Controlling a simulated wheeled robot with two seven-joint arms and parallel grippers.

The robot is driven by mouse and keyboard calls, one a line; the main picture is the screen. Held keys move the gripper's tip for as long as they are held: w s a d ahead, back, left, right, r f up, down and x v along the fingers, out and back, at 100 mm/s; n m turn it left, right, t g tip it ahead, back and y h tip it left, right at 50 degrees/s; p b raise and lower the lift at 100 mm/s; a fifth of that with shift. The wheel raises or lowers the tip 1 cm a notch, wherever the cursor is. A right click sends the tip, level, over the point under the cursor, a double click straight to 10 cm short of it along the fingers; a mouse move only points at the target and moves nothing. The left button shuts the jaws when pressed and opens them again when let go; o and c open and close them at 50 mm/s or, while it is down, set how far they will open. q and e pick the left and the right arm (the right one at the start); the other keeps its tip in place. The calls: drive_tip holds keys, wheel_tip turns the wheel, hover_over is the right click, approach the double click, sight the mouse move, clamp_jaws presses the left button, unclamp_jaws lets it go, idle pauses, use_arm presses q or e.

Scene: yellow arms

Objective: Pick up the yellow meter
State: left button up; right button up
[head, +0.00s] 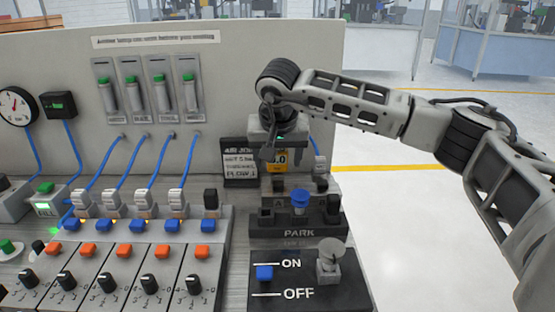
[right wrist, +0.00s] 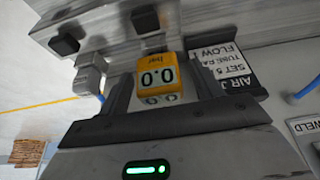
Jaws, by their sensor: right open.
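The yellow meter (head: 278,167) has a display reading 0.0 and stands at the right end of the bench, mostly hidden by my right gripper (head: 280,152) in the head view. In the right wrist view the meter (right wrist: 158,84) appears upside down, between the two dark fingers of my right gripper (right wrist: 157,92). The fingers are open, one on each side of the meter; whether either touches it I cannot tell. My left gripper is not in view.
A black air-flow sign (head: 238,163) stands just left of the meter. The PARK block (head: 298,232) with knobs and the ON/OFF panel (head: 310,292) are in front. A grey back panel (head: 250,80) rises behind the switch console (head: 130,240). Floor to the right is clear.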

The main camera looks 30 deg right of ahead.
drive_tip(key=shift+f, duration=0.1)
drive_tip(key=shift+c, duration=0.3)
drive_tip(key=c, duration=1)
drive_tip(key=shift+w+r, duration=0.1)
drive_tip(key=shift+r, duration=0.5)
wheel_tip(320, 180, up, 2)
drive_tip(key=shift+a+r, duration=0.15)
drive_tip(key=shift+r, duration=0.1)
drive_tip(key=s+a+r+b, duration=0.1)
drive_tip(key=s+a+r, duration=0.7)
drive_tip(key=s, duration=0.3)
drive_tip(key=shift+s+r, duration=0.2)
drive_tip(key=shift+r, duration=0.5)
